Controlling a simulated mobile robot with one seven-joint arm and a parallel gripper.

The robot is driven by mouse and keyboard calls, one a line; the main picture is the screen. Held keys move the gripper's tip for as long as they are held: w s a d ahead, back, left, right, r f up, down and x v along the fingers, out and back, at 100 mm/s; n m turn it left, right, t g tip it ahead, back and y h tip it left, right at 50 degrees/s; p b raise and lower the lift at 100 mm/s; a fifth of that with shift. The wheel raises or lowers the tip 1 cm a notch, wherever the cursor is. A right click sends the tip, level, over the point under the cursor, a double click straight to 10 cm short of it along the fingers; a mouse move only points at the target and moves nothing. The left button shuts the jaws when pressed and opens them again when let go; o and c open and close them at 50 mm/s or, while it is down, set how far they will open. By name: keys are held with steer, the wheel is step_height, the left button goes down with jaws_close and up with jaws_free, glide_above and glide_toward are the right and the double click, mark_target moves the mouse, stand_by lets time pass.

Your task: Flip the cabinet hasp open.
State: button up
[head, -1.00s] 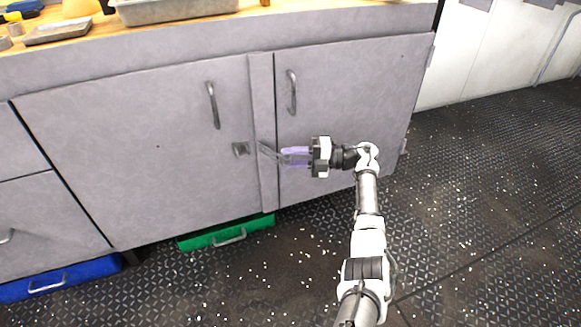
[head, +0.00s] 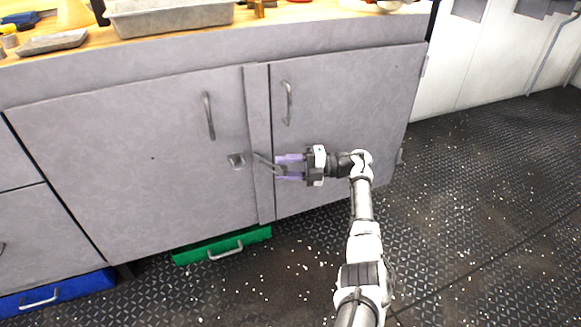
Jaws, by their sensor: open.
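The grey cabinet (head: 140,140) has two doors with a vertical strip between them. The hasp (head: 264,161) is a thin grey bar at the strip, slanting out toward my gripper, apart from the small square staple plate (head: 237,161) on the left door. My gripper (head: 279,167) is open, with its purple fingers pointing left at the hasp's right end. The hasp end appears between or just in front of the fingers; I cannot tell whether they touch.
Vertical handles stand on the left door (head: 209,116) and right door (head: 287,103). A green drawer box (head: 222,246) and a blue one (head: 58,292) lie under the cabinet. A metal tray (head: 170,20) is on the worktop. The patterned floor at right is open.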

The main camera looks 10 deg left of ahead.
steer(key=b+v, duration=1)
steer(key=v, duration=0.3)
steer(key=shift+d, duration=0.3)
steer(key=shift+c, duration=0.4)
